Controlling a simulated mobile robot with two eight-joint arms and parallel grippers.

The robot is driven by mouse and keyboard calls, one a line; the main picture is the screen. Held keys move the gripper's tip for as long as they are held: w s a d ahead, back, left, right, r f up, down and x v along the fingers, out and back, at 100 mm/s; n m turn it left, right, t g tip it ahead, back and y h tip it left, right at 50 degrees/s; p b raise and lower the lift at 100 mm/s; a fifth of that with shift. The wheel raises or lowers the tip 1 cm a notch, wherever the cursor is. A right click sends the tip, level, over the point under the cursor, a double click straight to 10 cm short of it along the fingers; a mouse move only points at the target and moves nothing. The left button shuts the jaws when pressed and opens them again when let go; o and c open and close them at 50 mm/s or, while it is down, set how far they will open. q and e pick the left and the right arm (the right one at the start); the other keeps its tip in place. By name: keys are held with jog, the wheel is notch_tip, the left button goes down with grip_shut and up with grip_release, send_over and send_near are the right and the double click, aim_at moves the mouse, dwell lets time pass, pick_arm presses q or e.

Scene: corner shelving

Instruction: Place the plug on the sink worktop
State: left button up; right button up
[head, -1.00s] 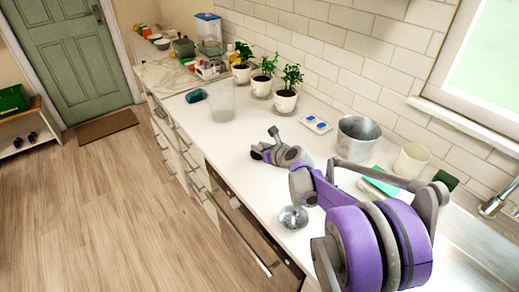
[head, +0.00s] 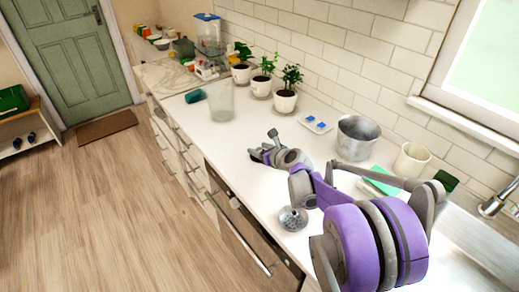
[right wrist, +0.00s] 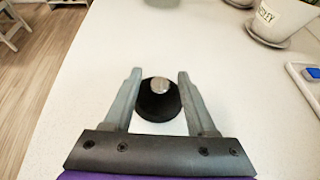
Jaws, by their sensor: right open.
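The plug (right wrist: 158,104), a black round disc with a silver knob, shows in the right wrist view on the white worktop (right wrist: 95,75). My right gripper (right wrist: 160,73) is open, with one finger on each side of the plug and small gaps between. In the head view my right gripper (head: 256,153) is low over the worktop (head: 228,140), left of its arm. The plug is hard to make out there. The sink (head: 470,235) is at the lower right, partly behind my arm. My left gripper is not in view.
Potted plants (head: 286,100), a clear container (head: 221,103) and a blue-and-white tray (head: 316,123) stand farther along the worktop. A metal pot (head: 355,138) and cream cup (head: 411,160) are behind my arm.

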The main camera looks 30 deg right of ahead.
jog(key=v, duration=1.2)
jog(key=s+a+n, duration=0.1)
jog(key=a+n, duration=0.2)
jog(key=s+a+f+n+g+y, duration=0.1)
jog(key=a+n, duration=0.2)
jog(key=s+a+f+n+g, duration=0.1)
jog(key=a+n, duration=0.2)
jog(key=shift+s+a+f+y, duration=0.2)
jog(key=shift+s+a+y, duration=0.1)
jog(key=shift+a, duration=0.1)
jog(key=s+a+f+n+g, duration=0.2)
jog(key=s+a+f+n, duration=0.2)
jog(key=s+n, duration=0.5)
jog(key=s+a+f+n+g+h, duration=0.1)
jog(key=s+a+f+n+g, duration=0.2)
jog(key=n, duration=1.5)
jog(key=s+a+f, duration=0.1)
jog(key=s+a, duration=0.3)
jog(key=s, duration=0.2)
jog(key=shift+s+a+g, duration=0.15)
jog(key=shift+s+g, duration=0.15)
jog(key=shift+c, duration=0.6)
